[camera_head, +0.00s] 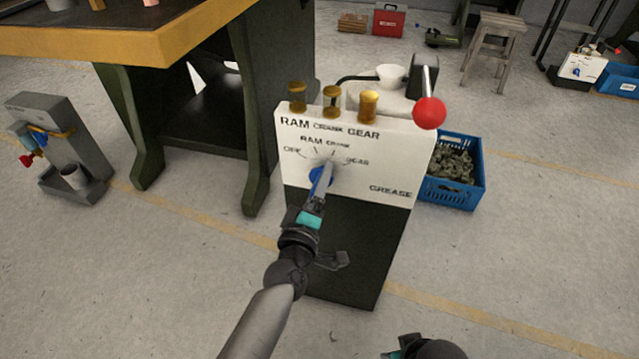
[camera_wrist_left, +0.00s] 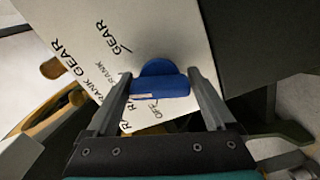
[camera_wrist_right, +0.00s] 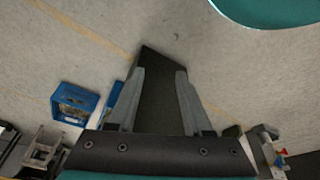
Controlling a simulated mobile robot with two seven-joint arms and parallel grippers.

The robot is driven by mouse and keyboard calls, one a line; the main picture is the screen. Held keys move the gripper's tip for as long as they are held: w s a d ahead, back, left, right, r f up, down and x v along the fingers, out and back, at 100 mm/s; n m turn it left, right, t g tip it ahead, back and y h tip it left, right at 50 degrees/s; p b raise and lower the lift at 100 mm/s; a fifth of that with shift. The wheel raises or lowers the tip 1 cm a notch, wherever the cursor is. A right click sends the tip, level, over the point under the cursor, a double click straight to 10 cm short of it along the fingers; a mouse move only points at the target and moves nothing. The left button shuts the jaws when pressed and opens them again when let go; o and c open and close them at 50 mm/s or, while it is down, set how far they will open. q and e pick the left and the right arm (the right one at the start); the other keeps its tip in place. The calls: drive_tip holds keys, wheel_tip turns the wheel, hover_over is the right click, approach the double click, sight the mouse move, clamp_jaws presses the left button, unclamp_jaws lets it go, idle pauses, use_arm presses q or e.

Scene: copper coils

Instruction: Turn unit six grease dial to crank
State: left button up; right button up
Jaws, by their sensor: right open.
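The blue grease dial (camera_head: 317,181) is on the white front panel (camera_head: 297,186) of a machine, below the words RAM, CRANK and GEAR. Its scale reads OFF, RAM, CRANK, GEAR. My left gripper (camera_head: 325,174) is at the dial and partly covers it. In the left wrist view, my left gripper's fingers (camera_wrist_left: 160,76) stand beside both ends of the blue dial bar (camera_wrist_left: 162,88); whether they press on it is unclear. A white mark shows at the bar's left end; the marked setting is unclear. My right gripper (camera_wrist_right: 160,73) is open and empty, low and away from the panel.
Three amber cups (camera_head: 331,99) and a red-knobbed lever (camera_head: 429,113) top the machine. A blue crate (camera_head: 478,190) of metal parts stands at its right. A yellow-edged workbench (camera_head: 150,43) is at the left. A grey unit (camera_head: 62,135) stands far left. Floor in front is clear.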

use_arm(q)
drive_tip(key=shift+o, duration=0.7)
drive_tip(key=shift+s+a, duration=0.1)
drive_tip(key=shift+s, duration=0.1)
drive_tip(key=p+v, duration=0.4)
drive_tip(key=v, duration=1.1)
use_arm(e)
drive_tip(key=s+d+f+g, duration=0.1)
drive_tip(key=s+f, duration=0.3)
drive_tip(key=f, duration=0.3)
drive_tip(key=shift+d+f, duration=0.2)
drive_tip(key=shift+d, duration=0.15)
use_arm(q)
drive_tip(key=shift+w, duration=0.1)
